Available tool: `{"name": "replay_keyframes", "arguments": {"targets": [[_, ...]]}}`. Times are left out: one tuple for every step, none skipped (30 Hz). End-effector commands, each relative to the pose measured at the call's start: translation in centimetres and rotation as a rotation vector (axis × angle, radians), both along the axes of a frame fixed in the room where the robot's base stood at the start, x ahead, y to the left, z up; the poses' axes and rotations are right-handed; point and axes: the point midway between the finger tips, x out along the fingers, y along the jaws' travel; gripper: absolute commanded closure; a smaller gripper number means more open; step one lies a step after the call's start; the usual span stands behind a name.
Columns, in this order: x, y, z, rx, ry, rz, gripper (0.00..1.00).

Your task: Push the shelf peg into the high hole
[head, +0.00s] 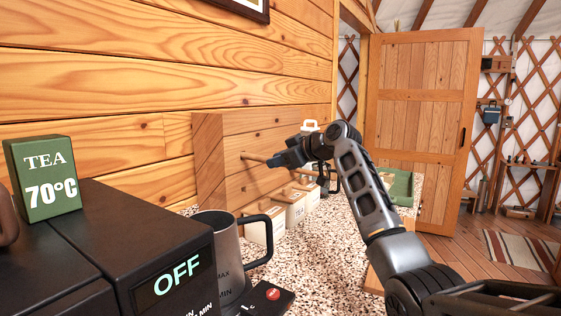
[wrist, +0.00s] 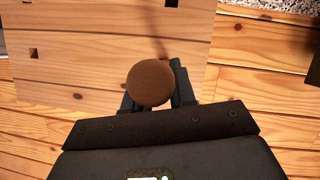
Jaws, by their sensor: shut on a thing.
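The shelf peg (head: 256,157) is a pale wooden rod. My gripper (head: 287,158) is shut on it, and it points left toward the face of an upright wooden board (head: 209,150). The peg's far tip appears at or close to that face; I cannot tell whether it is in a hole. In the wrist view the peg's round brown end (wrist: 150,83) faces the camera between the dark jaws and hides what lies behind it. The board's face (wrist: 100,30) shows a dark square hole (wrist: 33,53) at left and another dark hole (wrist: 172,3) at the top edge.
Below the peg, pale labelled boxes (head: 295,208) stand on the speckled counter (head: 325,245). A steel jug (head: 220,255), a black machine reading OFF (head: 165,285) and a green TEA sign (head: 45,178) are nearer. A green tray (head: 402,188) lies beyond my arm.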

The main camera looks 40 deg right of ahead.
Motion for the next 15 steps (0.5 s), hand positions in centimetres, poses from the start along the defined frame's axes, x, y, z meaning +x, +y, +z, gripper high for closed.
{"name": "replay_keyframes", "arguments": {"targets": [[0.13, 0.06, 0.0, 0.0, 0.0, 0.0, 1.0], [0.19, 0.08, 0.0, 0.0, 0.0, 0.0, 1.0], [0.26, 0.11, -0.01, 0.0, 0.0, 0.0, 1.0], [0.32, 0.13, 0.0, 0.0, 0.0, 0.0, 1.0], [0.38, 0.15, -0.01, 0.0, 0.0, 0.0, 1.0], [0.46, 0.19, -0.01, 0.0, 0.0, 0.0, 1.0], [0.52, 0.22, -0.01, 0.0, 0.0, 0.0, 1.0], [0.58, 0.24, -0.02, -0.001, 0.0, 0.0, 1.0], [0.67, 0.28, -0.03, 0.0, 0.001, 0.0, 1.0], [0.73, 0.3, -0.02, 0.0, 0.001, 0.0, 1.0], [0.8, 0.33, -0.03, 0.0, 0.001, 0.001, 1.0], [0.89, 0.36, -0.04, 0.0, 0.001, 0.001, 1.0], [0.95, 0.38, -0.05, 0.0, 0.001, 0.001, 1.0], [1.02, 0.4, -0.05, 0.0, 0.001, 0.001, 1.0], [1.11, 0.44, -0.04, 0.0, 0.001, 0.001, 1.0]]}}
